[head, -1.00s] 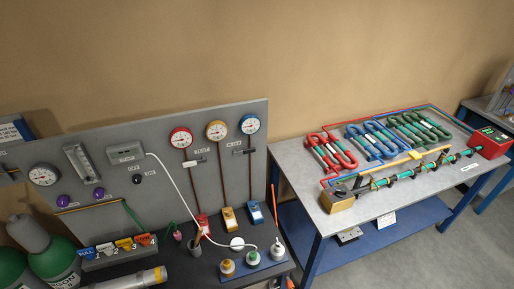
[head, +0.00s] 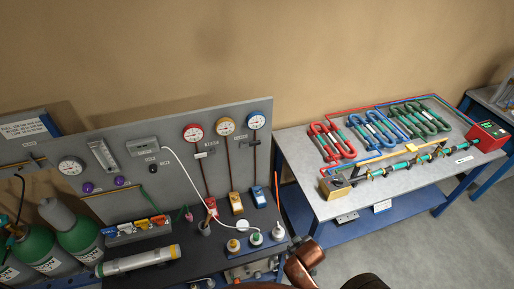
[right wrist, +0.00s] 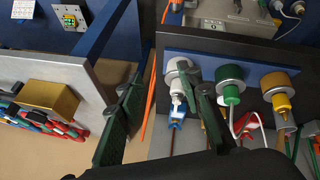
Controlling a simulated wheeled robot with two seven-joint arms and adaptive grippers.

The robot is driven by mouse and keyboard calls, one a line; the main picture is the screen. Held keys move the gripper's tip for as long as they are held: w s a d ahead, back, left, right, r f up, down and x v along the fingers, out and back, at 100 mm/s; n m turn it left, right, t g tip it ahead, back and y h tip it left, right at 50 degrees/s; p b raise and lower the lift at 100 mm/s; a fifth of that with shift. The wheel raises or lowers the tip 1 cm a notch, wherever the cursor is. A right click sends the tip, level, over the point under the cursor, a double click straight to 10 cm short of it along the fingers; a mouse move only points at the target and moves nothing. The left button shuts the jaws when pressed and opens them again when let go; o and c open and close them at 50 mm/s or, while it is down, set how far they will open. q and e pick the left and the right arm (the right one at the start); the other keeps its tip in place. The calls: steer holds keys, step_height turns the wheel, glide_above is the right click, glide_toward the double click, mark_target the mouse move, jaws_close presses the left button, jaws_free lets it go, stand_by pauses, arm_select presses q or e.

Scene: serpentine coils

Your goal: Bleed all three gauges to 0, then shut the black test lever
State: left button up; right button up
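Three round gauges, red-rimmed (head: 193,133), yellow-rimmed (head: 224,126) and blue-rimmed (head: 256,120), sit on the grey panel; their needles are too small to read. Pipes run down to a red block (head: 211,209), a yellow block (head: 236,203) and a blue block (head: 259,196). A dark handle (head: 249,143) is below the blue gauge; I cannot tell whether it is the test lever. My right gripper (right wrist: 168,82) is open and empty in the right wrist view, its right finger close to the white-topped fitting (right wrist: 178,72). My left gripper is not in view.
Beside the white fitting stand a green-topped (right wrist: 229,88) and a yellow-topped fitting (right wrist: 277,92). A white hose (head: 188,185) hangs from the panel. Green cylinders (head: 35,250) stand at left. A grey bench (head: 400,183) with coloured coils and a brass block (head: 334,187) is at right.

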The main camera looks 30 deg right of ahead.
steer(key=w+d+r+n+t+h, duration=0.25)
steer(key=w+d+r, duration=0.25)
steer(key=w+r, duration=0.3)
steer(key=n+t+p, duration=0.1)
steer(key=n+t, duration=0.9)
steer(key=n, duration=0.2)
glide_toward(256, 144)
steer(key=shift+y, duration=0.65)
steer(key=x, duration=0.6)
steer(key=shift+w+d+r+p, duration=0.1)
steer(key=shift+w+d+p, duration=0.2)
steer(key=shift+w+p, duration=0.05)
steer(key=shift+w+d, duration=0.2)
steer(key=shift+w, duration=0.45)
steer(key=shift+c, duration=0.3)
jaws_close()
